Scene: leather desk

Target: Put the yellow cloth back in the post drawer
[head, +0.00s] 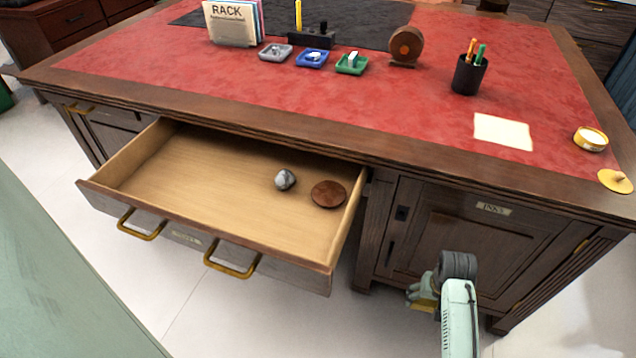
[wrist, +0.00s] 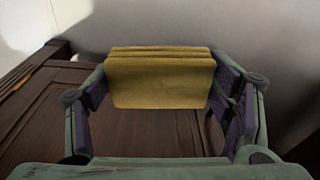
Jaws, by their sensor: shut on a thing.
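The yellow cloth (wrist: 160,82) is a folded, layered block held between the pads of my gripper (wrist: 160,95) in the wrist view. In the head view my gripper (head: 422,293) is low in front of the right-hand cabinet, outside the drawer and to its right. A bit of the cloth (head: 424,306) shows there, mostly hidden by my arm. A wide drawer (head: 200,190) of the desk stands pulled open at the left. Its front label is too blurred to read. A grey stone (head: 285,179) and a brown round disc (head: 328,194) lie inside near its right end.
The cabinet door (head: 465,245) labelled INKS is shut. The desk top (head: 330,95) holds a rack of papers (head: 232,24), small trays (head: 312,58), a pen cup (head: 469,75), a paper note (head: 503,131) and an open jar (head: 590,139). The drawer's left and middle are bare.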

